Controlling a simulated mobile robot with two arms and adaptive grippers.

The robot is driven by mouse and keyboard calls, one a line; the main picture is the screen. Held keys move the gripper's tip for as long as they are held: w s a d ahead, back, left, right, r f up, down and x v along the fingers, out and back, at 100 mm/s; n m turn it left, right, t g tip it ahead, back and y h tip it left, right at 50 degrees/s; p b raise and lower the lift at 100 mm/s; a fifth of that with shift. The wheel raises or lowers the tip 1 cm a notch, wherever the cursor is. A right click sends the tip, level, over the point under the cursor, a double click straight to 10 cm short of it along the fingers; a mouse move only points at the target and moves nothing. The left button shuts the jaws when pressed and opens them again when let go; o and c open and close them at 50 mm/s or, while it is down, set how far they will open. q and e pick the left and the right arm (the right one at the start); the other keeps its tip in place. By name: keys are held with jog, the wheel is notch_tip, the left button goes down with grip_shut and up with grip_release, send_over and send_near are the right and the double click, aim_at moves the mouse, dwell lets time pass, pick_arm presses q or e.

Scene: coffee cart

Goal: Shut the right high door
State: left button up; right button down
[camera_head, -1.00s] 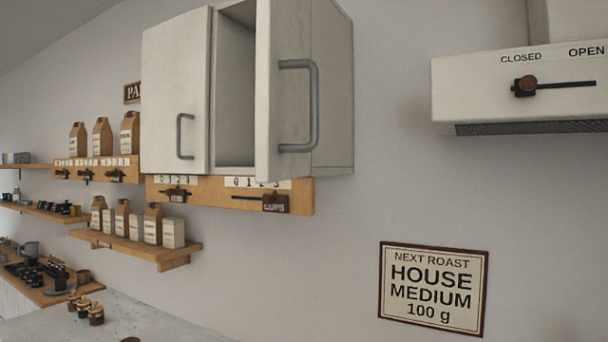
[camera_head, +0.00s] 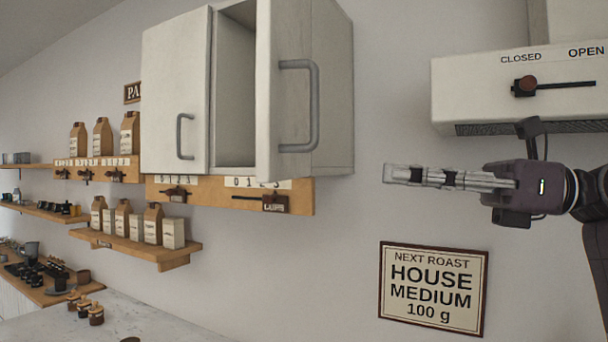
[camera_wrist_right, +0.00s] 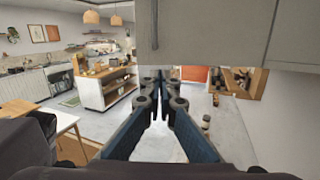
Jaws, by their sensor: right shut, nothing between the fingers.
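The right high door (camera_head: 281,95) of the white wall cabinet (camera_head: 333,90) stands open in the head view, swung outward, with a grey bar handle (camera_head: 314,105) on its face. The left door (camera_head: 174,95) is shut, with its own handle. Between them the cabinet's dark interior shows. My right gripper (camera_head: 386,174) is shut and empty, pointing left, to the right of the door and apart from it in the picture. In the right wrist view its fingers (camera_wrist_right: 160,78) meet, with a pale cabinet surface (camera_wrist_right: 205,35) above them. My left gripper is not in view.
A white hood (camera_head: 520,85) with a slider hangs at the upper right, above my right arm. A wooden rail (camera_head: 225,197) with sliders runs under the cabinet. Shelves with bags (camera_head: 140,245) are at the left. A sign (camera_head: 433,288) is on the wall below my gripper.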

aim_at(282, 175)
jog(key=shift+h, duration=0.5)
jog(key=p+x, duration=0.5)
jog(key=x, duration=0.6)
jog(key=shift+a+r+p, duration=0.15)
jog(key=shift+a+p, duration=0.15)
jog(key=shift+a, duration=0.05)
jog(key=shift+w+a, duration=0.15)
jog(key=shift+a, duration=0.45)
